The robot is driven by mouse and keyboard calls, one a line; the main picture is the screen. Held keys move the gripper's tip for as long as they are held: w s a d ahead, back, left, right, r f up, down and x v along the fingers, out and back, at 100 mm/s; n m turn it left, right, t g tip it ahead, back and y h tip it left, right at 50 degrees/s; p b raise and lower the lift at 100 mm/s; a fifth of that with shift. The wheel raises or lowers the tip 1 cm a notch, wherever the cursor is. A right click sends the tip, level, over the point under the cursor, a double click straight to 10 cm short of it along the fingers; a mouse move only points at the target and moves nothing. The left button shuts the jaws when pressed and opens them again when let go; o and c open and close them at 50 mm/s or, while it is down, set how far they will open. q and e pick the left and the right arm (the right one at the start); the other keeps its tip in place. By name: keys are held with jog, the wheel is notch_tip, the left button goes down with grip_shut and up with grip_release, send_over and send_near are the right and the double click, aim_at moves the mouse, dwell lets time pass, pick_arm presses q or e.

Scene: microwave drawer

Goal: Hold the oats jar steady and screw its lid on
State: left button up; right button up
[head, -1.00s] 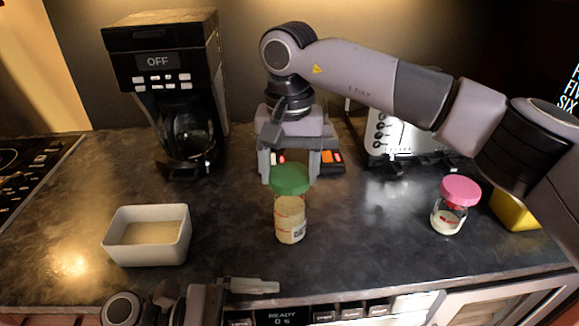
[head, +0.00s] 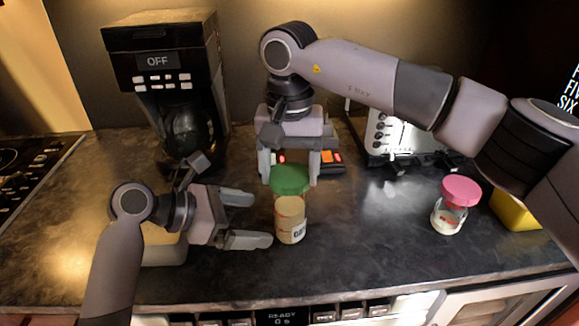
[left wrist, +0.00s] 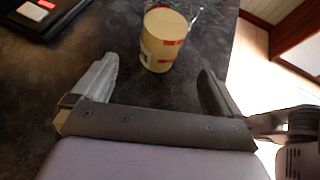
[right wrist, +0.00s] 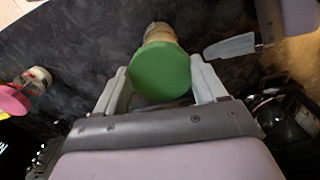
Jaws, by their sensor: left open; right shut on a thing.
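The oats jar (head: 290,222) stands upright on the dark counter, a clear jar with pale contents and a label. Its green lid (head: 291,179) sits at its top, between the fingers of my right gripper (head: 289,172), which is shut on the lid from above. The lid fills the gap between the fingers in the right wrist view (right wrist: 160,72). My left gripper (head: 256,218) is open just left of the jar, its fingers pointing at the jar. In the left wrist view the jar (left wrist: 163,42) lies ahead, beyond the open fingertips. Whether the lid is threaded on cannot be seen.
A coffee maker (head: 165,80) stands at the back left. A white bin (head: 165,254) is mostly behind my left arm. A pink-lidded jar (head: 456,203), a yellow object (head: 514,211) and a toaster (head: 405,140) are at the right. Counter between the jars is clear.

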aim_at(276, 221)
pick_arm(q)
jog(key=x, duration=0.8)
jog(key=shift+c, duration=0.3)
jog(key=c, duration=0.9)
